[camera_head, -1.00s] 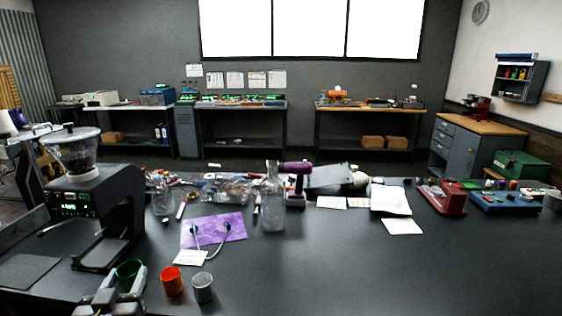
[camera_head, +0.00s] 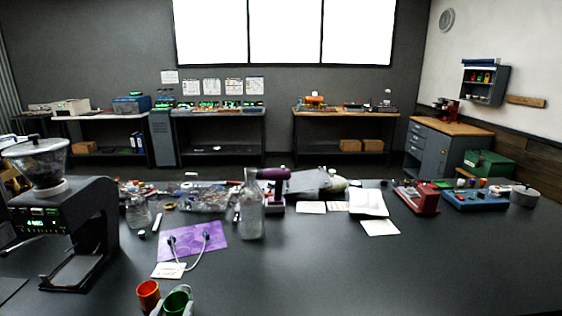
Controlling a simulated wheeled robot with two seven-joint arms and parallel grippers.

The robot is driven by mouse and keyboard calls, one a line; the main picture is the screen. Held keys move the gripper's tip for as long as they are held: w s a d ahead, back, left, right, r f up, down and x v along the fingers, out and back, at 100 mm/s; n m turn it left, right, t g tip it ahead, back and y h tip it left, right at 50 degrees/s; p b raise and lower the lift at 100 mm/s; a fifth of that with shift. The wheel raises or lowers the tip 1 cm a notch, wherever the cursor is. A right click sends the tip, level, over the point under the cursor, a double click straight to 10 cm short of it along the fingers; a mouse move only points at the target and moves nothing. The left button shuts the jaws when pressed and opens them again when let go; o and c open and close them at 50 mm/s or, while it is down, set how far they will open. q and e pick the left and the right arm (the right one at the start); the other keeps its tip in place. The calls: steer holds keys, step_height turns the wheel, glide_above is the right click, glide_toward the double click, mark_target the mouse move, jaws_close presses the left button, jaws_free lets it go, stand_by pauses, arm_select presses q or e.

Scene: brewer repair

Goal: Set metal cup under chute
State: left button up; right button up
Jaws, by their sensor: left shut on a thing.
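A dark machine (camera_head: 75,208) with a clear hopper (camera_head: 38,162) and a green display stands at the left. Its front has an open bay above a base plate (camera_head: 72,271). An orange cup (camera_head: 148,294) stands just left of the green one. The metal cup cannot be made out; the green cup and gripper cover the spot where it stood. A grey edge right of the green cup may be a finger or that cup. My right gripper is out of view.
A purple mat (camera_head: 193,241) with a white cable and a paper note (camera_head: 168,270) lie right of the machine. A glass bottle (camera_head: 250,208) and a glass jar (camera_head: 138,212) stand farther back. The right front of the dark table (camera_head: 400,275) is clear.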

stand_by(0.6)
arm_select(q)
steer(key=a+r+n+y, duration=0.1)
steer(key=a+r+y, duration=0.1)
steer(key=a, duration=0.5)
steer(key=a+r+n+y, duration=0.2)
steer(key=a, duration=0.5)
steer(key=shift+s+a+g+y, duration=0.25)
steer(key=shift+s+g+y, duration=0.05)
steer(key=shift+s, duration=0.1)
